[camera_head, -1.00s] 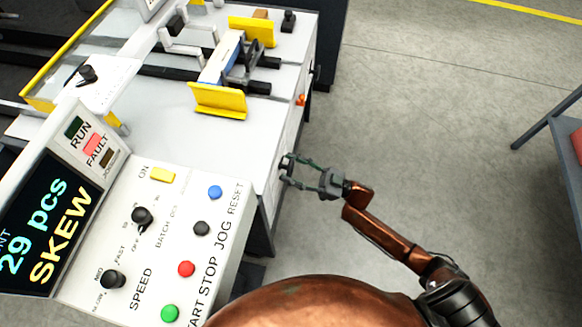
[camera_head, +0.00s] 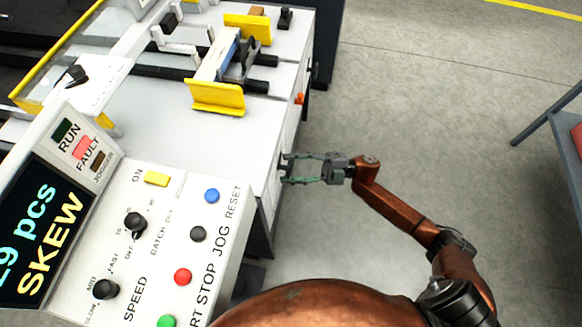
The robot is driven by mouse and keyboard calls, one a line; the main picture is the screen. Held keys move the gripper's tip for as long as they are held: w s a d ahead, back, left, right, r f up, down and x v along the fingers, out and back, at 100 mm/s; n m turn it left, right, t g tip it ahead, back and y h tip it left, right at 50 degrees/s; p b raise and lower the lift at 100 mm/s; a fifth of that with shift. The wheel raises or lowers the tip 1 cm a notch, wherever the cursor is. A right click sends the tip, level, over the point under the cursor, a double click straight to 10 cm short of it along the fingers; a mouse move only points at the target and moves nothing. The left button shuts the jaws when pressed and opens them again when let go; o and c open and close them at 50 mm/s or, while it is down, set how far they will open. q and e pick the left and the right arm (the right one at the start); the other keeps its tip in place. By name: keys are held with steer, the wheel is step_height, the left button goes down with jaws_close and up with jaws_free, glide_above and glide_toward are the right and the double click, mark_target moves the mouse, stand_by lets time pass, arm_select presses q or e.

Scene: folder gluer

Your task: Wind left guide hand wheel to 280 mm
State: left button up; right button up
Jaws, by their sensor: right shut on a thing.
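My right gripper (camera_head: 287,168) is at the right side face of the white machine (camera_head: 160,135). Its fingers are shut on a small dark part there, which looks like the hand wheel's grip; the fingers and the steep view mostly hide the wheel. Two yellow guide plates stand on the machine top: a near one (camera_head: 216,97) and a far one (camera_head: 248,29), with a carton-like white and blue piece (camera_head: 222,58) between them. No millimetre reading can be made out. My left gripper is not in view.
A control panel (camera_head: 165,250) with buttons and knobs fills the lower left. Its display (camera_head: 38,233) reads SKEW, and the FAULT lamp (camera_head: 82,147) looks lit. A small orange part (camera_head: 299,98) sits on the side face above my gripper. Grey floor (camera_head: 420,120) is open to the right, with a table (camera_head: 550,125) at the edge.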

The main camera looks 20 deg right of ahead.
steer(key=shift+n+g+h, duration=0.3)
steer(key=shift+n+g, duration=0.2)
steer(key=shift+n, duration=0.7)
steer(key=o, duration=1.2)
steer(key=v, duration=1.2)
